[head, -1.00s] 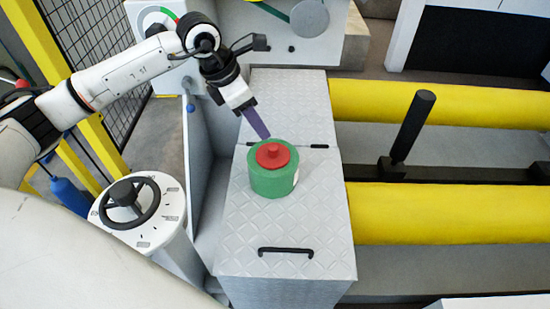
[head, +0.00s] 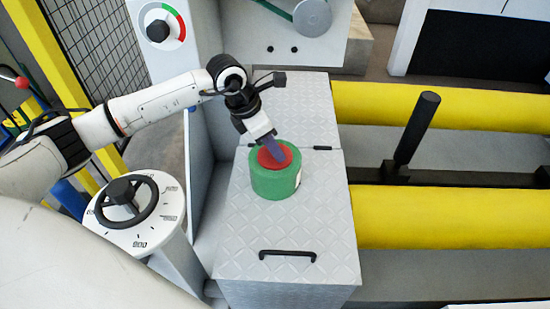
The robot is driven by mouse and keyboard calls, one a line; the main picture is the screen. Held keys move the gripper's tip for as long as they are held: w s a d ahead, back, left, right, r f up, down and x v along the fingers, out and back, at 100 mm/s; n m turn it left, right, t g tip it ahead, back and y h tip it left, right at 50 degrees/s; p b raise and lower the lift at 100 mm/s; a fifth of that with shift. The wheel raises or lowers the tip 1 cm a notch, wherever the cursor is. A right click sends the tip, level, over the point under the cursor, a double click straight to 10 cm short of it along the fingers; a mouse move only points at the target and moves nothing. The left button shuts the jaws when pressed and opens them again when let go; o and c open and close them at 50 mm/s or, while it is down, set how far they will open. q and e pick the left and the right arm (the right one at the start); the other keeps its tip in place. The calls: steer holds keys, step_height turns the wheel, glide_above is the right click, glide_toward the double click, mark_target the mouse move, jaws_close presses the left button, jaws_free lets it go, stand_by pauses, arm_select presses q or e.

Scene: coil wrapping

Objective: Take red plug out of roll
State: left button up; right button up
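A green roll (head: 272,185) stands upright on the grey diamond-plate box top. The red plug (head: 287,153) sits in the top of the roll, partly hidden behind my gripper. My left gripper (head: 276,154) comes in from the upper left, its purple fingers over the plug at the roll's top. The plug's knob is hidden by the fingers, and I cannot tell whether they touch it or are closed around it. My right gripper is not in view.
The box top (head: 310,220) is clear around the roll, with a black handle (head: 287,253) at its front. A handwheel (head: 127,201) stands at left. Yellow rollers (head: 440,216) and a black post (head: 417,127) are at right. A machine panel (head: 160,28) rises behind.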

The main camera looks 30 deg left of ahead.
arm_select(q)
jaws_close()
steer(key=shift+r, duration=0.1)
